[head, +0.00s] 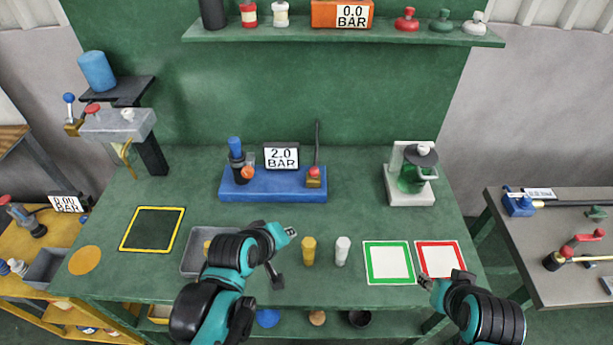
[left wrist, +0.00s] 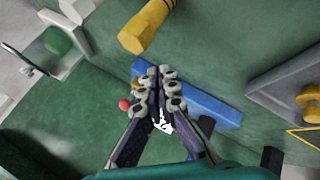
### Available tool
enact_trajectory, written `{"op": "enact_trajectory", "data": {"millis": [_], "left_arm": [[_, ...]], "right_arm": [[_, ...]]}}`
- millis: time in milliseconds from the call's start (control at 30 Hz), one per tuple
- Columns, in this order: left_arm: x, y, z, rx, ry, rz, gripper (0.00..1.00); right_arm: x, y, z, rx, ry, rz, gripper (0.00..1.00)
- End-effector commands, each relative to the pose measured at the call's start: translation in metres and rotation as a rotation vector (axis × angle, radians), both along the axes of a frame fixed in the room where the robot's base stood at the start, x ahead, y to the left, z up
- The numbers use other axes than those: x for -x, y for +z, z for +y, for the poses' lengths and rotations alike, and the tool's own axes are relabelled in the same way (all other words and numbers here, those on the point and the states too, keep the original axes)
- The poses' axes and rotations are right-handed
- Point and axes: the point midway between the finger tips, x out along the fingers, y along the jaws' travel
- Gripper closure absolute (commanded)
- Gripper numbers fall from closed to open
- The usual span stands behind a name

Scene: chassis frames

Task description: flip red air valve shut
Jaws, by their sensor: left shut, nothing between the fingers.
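The red air valve (head: 314,172) stands at the right end of a blue base (head: 262,190). It has a red knob, a brass-coloured body and a thin dark rod rising upright beside it. In the left wrist view, the red knob (left wrist: 125,104) is left of my fingers and apart from them. My left gripper (head: 290,232) is in front of the blue base, shut and empty. In the left wrist view its fingertips (left wrist: 157,78) are together, covering part of the blue base (left wrist: 213,108). My right gripper (head: 426,282) is by the red-framed card; its finger opening is unclear.
On the blue base stand a 2.0 BAR display (head: 281,157) and a blue-topped regulator (head: 237,158). A yellow cylinder (head: 308,250) and a white cylinder (head: 342,250) stand right of my left arm. A grey tray (head: 195,262) is partly hidden.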

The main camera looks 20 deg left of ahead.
Motion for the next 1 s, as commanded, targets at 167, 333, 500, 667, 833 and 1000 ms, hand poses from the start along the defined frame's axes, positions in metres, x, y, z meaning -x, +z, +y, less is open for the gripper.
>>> {"op": "enact_trajectory", "data": {"millis": [167, 333, 500, 667, 833, 1000], "left_arm": [[-0.022, 0.010, 0.005, 0.454, 0.392, -0.021, 1.00], [-0.036, 0.021, 0.014, 0.914, 0.740, -0.023, 1.00], [-0.043, 0.032, 0.024, 1.300, 0.997, -0.007, 1.00], [-0.045, 0.038, 0.031, 1.519, 1.127, 0.012, 1.00], [-0.045, 0.040, 0.033, 1.596, 1.170, 0.020, 1.00], [-0.045, 0.040, 0.033, 1.596, 1.171, 0.022, 1.00]], "right_arm": [[0.000, 0.019, 0.000, 0.000, 0.000, 0.000, 0.60], [0.000, 0.032, 0.000, 0.000, 0.000, 0.000, 0.60], [0.000, 0.042, 0.000, 0.000, 0.000, 0.000, 0.60], [0.000, 0.046, 0.000, 0.000, 0.000, 0.000, 0.60], [0.000, 0.047, 0.000, 0.000, 0.000, 0.000, 0.60], [0.000, 0.046, 0.000, 0.000, 0.000, 0.000, 0.60]]}}
